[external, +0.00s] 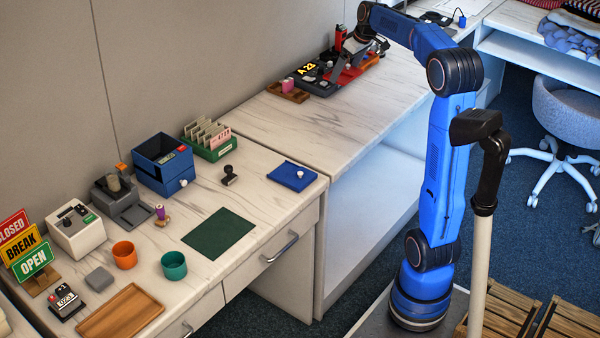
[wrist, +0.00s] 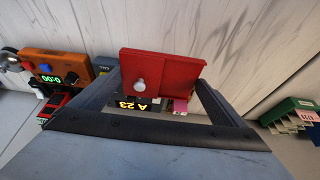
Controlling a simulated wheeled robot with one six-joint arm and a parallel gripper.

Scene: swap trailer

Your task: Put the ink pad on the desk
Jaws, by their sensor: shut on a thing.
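My gripper (wrist: 160,95) is shut on a red ink pad (wrist: 175,72) with a small white knob, held between the two fingers in the wrist view. In the external view my gripper (external: 352,58) is at the far end of the counter, by the A-23 display, and partly hides what is around it. I cannot clearly tell the held pad from other red items there.
A green card box (external: 209,143), a blue drawer box (external: 163,165), a dark stamp (external: 229,174) and a green mat (external: 218,233) are on the near desk. The middle counter (external: 320,120) is clear.

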